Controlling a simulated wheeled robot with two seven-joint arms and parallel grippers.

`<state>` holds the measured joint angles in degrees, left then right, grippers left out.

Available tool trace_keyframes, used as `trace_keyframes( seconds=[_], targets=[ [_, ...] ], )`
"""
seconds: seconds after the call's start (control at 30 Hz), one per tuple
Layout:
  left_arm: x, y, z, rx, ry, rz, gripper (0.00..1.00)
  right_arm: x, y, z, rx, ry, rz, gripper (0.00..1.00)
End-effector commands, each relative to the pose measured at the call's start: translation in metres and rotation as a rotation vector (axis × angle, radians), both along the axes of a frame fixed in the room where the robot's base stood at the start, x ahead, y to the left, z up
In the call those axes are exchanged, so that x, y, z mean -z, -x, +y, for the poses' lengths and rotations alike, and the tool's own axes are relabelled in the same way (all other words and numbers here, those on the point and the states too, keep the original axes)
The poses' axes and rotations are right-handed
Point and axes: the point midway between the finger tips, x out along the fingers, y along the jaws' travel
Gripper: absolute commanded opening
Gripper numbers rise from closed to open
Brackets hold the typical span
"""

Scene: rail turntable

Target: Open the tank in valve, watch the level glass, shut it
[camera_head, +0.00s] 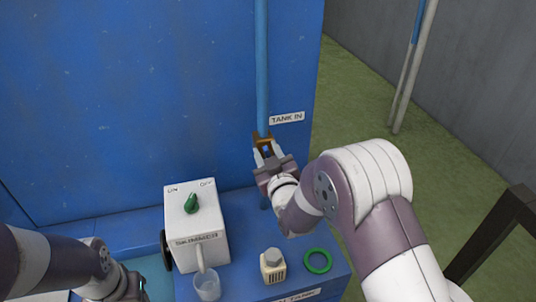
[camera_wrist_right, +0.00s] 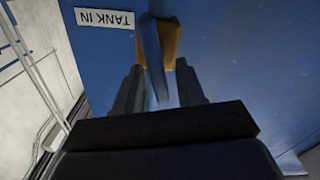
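The tank in valve is a brass body (camera_head: 262,140) on a blue vertical pipe (camera_head: 262,60), beside the "TANK IN" label (camera_head: 287,118). In the right wrist view the brass body (camera_wrist_right: 172,42) carries a blue lever (camera_wrist_right: 153,60) that points down between my fingers. My right gripper (camera_head: 266,158) is at the valve. Its fingertips (camera_wrist_right: 160,82) are apart on either side of the lever, with a gap at the right finger. My left gripper (camera_head: 132,292) is low at the left edge, partly cut off; its fingers are unclear. I cannot make out a level glass.
A white switch box (camera_head: 197,248) with a green knob (camera_head: 191,203) stands on the blue ledge. A dark frame (camera_head: 492,236) stands at right over green floor.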

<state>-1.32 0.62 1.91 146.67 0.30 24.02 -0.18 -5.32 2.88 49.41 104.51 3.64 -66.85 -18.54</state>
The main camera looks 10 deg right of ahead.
Motion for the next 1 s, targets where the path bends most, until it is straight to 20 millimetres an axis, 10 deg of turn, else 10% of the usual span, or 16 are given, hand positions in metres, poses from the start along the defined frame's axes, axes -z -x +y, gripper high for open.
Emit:
trace_keyframes(
  seconds=[0.37,1.0],
  targets=[
    [0.002,0.000,0.000,0.000,0.000,0.000,0.43,0.001,0.008,0.000,0.000,-0.001,0.002,0.40],
    [0.017,0.000,0.000,0.000,0.000,0.000,0.43,0.000,0.127,-0.004,0.000,-0.001,0.000,0.40]
  ],
)
